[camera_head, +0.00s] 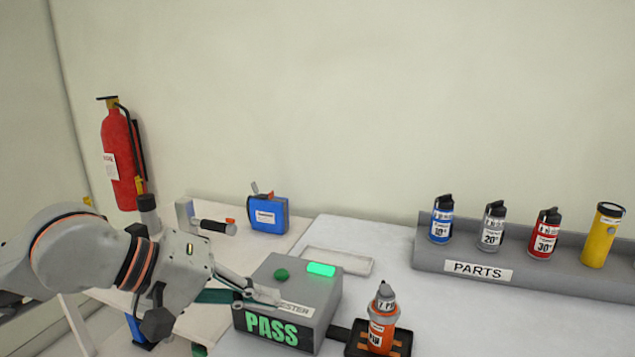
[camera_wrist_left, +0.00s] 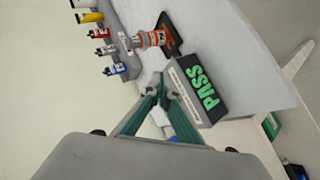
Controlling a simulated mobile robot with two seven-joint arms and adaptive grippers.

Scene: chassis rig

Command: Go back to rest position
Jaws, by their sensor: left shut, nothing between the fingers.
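My left gripper (camera_head: 277,297) comes in from the left, shut and empty, with its fingertips over or beside the top of the grey tester box (camera_head: 297,275). I cannot tell whether they touch it. In the left wrist view the shut fingertips (camera_wrist_left: 168,88) show beside the tester (camera_wrist_left: 215,75). The tester's front reads PASS in green, and a green light is lit on its top beside a green button (camera_head: 281,274). My right gripper is not in view.
An orange bottle (camera_head: 381,325) stands upright on a black tray just right of the tester. A grey PARTS rack (camera_head: 430,255) with several bottles stands at the back right. A blue tape measure (camera_head: 268,215) and a hammer-like tool (camera_head: 212,226) lie behind. The table's middle right is clear.

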